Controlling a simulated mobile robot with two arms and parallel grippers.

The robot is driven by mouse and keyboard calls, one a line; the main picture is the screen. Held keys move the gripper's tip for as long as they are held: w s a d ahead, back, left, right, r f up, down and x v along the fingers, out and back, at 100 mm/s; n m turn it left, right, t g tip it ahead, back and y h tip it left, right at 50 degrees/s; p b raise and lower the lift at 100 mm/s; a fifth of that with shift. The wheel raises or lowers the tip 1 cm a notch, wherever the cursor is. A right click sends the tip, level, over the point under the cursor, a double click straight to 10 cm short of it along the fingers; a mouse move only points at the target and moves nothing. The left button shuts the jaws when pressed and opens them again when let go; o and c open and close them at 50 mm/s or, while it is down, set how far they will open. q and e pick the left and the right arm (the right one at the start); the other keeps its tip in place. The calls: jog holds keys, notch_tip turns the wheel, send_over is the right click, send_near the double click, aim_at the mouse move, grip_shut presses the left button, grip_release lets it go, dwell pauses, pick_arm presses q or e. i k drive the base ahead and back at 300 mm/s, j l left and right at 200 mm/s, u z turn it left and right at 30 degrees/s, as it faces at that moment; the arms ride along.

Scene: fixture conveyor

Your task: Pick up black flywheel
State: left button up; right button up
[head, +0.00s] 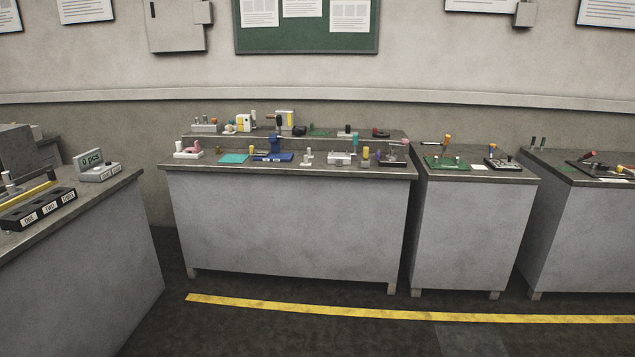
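A low, dark round piece (381,134) lies at the right end of the raised back shelf on the middle bench. It looks like the black flywheel, but it is too small to be sure. Another small black piece (299,130) sits nearer the middle of that shelf. Neither of my grippers shows in the head view.
The middle bench (290,225) carries several small fixtures, including a blue one (272,156) and a teal plate (233,158). A smaller bench (465,230) stands right of it. A left counter (90,260) holds a black labelled tray (38,212). Floor with a yellow line (300,303) is clear.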

aim_at(376, 134)
jog(key=i+z, duration=0.1)
jog(key=i, duration=0.9)
jog(key=i+j, duration=0.2)
jog(key=i, duration=0.85)
jog(key=l+z, duration=0.05)
